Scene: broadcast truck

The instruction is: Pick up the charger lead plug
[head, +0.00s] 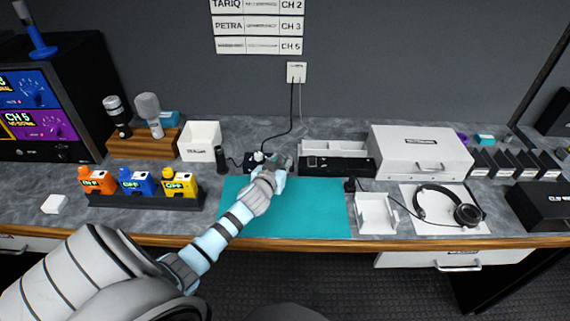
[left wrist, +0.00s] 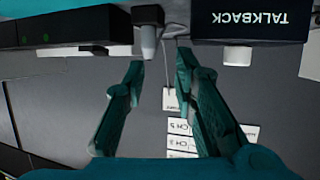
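In the left wrist view, which is upside down, a small plug-like piece (left wrist: 149,42) with a pale grey barrel and a dark body stands between a black unit (left wrist: 60,28) and the TALKBACK box (left wrist: 250,22). I take it to be the charger lead plug. My left gripper (left wrist: 160,60) is open, its two dark teal fingers spread with the piece just beyond and between the tips, nearer the left finger. I see no contact. In the head view, my left gripper (head: 284,164) hovers at the back of the teal mat (head: 315,215) and hides the plug. My right gripper is out of view.
The TALKBACK box (head: 250,163) with its pale knob is close left of my gripper, the black-fronted unit (head: 340,165) close right. A cable (head: 291,105) hangs from the wall socket (head: 296,72). A black cylinder (head: 221,158) and coloured battery packs (head: 138,182) stand left. The mat's front is clear.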

